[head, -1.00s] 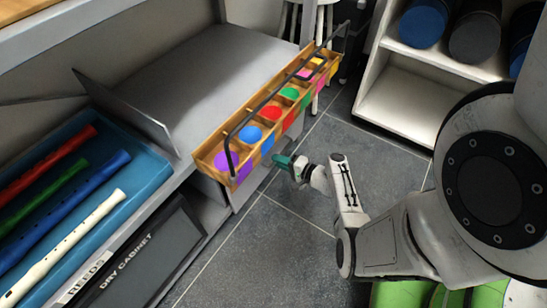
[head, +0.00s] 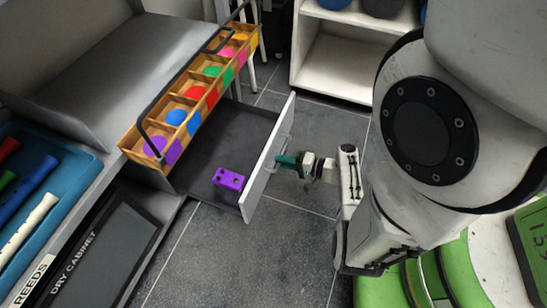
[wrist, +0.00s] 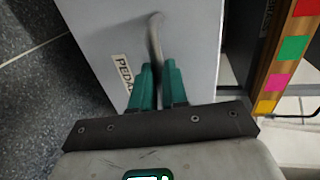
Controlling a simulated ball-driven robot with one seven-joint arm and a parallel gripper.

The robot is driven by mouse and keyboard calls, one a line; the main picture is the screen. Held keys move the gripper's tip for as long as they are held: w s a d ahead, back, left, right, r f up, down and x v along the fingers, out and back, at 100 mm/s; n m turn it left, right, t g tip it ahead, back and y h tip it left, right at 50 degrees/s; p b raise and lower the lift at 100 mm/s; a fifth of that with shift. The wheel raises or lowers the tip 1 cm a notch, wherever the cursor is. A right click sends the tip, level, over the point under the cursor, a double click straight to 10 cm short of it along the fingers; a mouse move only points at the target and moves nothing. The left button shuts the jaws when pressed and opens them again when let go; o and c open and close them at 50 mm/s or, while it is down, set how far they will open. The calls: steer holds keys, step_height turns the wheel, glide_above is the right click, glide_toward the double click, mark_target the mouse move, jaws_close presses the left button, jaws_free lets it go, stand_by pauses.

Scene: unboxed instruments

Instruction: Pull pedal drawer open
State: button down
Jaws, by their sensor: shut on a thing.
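The pedal drawer (head: 216,139) is pulled out from under the grey bench top in the head view, with its dark interior showing. Its pale front panel (head: 266,165) stands upright on the right, and in the wrist view the panel carries a partly hidden label that begins "PEDA". A purple pedal box (head: 229,179) lies inside near the front. My gripper (head: 286,161) is at the outer face of the panel. In the wrist view its green fingers (wrist: 158,82) are shut on the grey bar handle (wrist: 155,40).
A wooden rack (head: 190,95) with coloured compartments overhangs the drawer's far side. A blue tray (head: 60,165) of recorders and the dry cabinet (head: 105,255) are at left. A white shelf (head: 335,55) stands behind. Grey tiled floor (head: 190,255) is clear in front.

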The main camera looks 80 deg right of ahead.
steer(key=shift+s+a+f, duration=0.1)
steer(key=shift+s+a, duration=0.05)
steer(key=shift+s, duration=0.5)
steer(key=shift+s+a, duration=0.1)
steer(key=shift+s, duration=0.5)
steer(key=c, duration=1.1)
jaws_free()
steer(key=shift+c, duration=0.2)
steer(key=p+v, duration=0.1)
steer(key=v, duration=0.9)
steer(key=shift+s, duration=0.4)
steer(key=shift+a, duration=0.1)
